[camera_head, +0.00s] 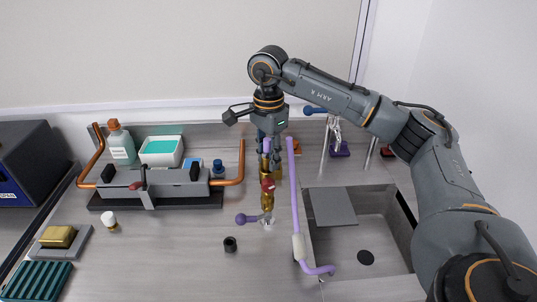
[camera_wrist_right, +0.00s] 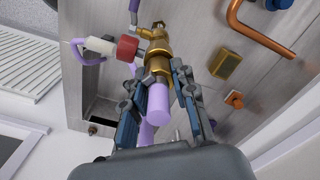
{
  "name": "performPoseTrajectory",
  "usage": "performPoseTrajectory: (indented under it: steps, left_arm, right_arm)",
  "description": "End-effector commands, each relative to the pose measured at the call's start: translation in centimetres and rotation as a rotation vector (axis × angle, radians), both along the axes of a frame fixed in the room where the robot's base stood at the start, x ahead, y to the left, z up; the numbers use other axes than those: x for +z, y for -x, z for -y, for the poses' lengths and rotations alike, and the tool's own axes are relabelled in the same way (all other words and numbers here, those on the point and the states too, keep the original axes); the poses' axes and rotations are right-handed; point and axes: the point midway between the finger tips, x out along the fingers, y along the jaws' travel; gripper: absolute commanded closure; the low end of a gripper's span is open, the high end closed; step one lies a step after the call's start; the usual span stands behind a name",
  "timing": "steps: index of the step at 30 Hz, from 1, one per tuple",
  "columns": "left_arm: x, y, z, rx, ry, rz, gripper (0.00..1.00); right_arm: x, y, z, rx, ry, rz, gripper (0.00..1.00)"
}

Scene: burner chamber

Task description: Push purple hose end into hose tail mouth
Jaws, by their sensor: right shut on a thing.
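The purple hose (camera_head: 294,190) hangs to the right of an upright brass fitting (camera_head: 267,198) and curves over the basin's left edge. My right gripper (camera_head: 267,138) points down above the fitting and is shut on the purple hose end. In the right wrist view the hose end (camera_wrist_right: 158,101) lies between my right gripper's fingers (camera_wrist_right: 158,82), against the brass fitting (camera_wrist_right: 156,48). The hose tail mouth is hidden by the fingers and hose, so I cannot tell whether the end is inside it. My left gripper is not in view.
A red valve part (camera_head: 268,185) sits on the fitting. A grey burner unit with copper pipes (camera_head: 228,181) stands left. A sunken basin (camera_head: 375,235) lies right. A black cap (camera_head: 230,244) and a white knob (camera_head: 108,218) stand on the bench. The front middle is mostly clear.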

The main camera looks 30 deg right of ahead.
Motion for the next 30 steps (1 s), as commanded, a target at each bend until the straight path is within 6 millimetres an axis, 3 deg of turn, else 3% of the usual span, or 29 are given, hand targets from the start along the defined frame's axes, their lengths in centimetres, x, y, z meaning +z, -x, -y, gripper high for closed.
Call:
performPoseTrajectory:
  steps: [6,7,10,22,26,30]
  left_arm:
    - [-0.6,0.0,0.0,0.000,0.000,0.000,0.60]
    - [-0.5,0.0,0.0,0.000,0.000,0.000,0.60]
    - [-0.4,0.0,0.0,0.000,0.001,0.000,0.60]
    - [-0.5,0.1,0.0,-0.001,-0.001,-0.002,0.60]
    - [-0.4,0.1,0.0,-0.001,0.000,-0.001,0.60]
    - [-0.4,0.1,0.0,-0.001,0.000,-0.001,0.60]
  right_arm:
    - [-0.8,0.0,0.0,0.000,0.000,0.001,1.00]
    - [-0.6,0.0,0.0,0.000,0.000,0.002,0.67]
    - [-0.6,0.0,0.0,0.000,0.000,0.001,0.47]
    - [0.0,0.0,0.0,0.000,0.000,0.001,0.47]
    - [1.9,-0.1,0.0,0.000,-0.001,0.005,0.47]
    - [5.1,-0.1,-0.1,0.001,-0.002,0.006,0.47]
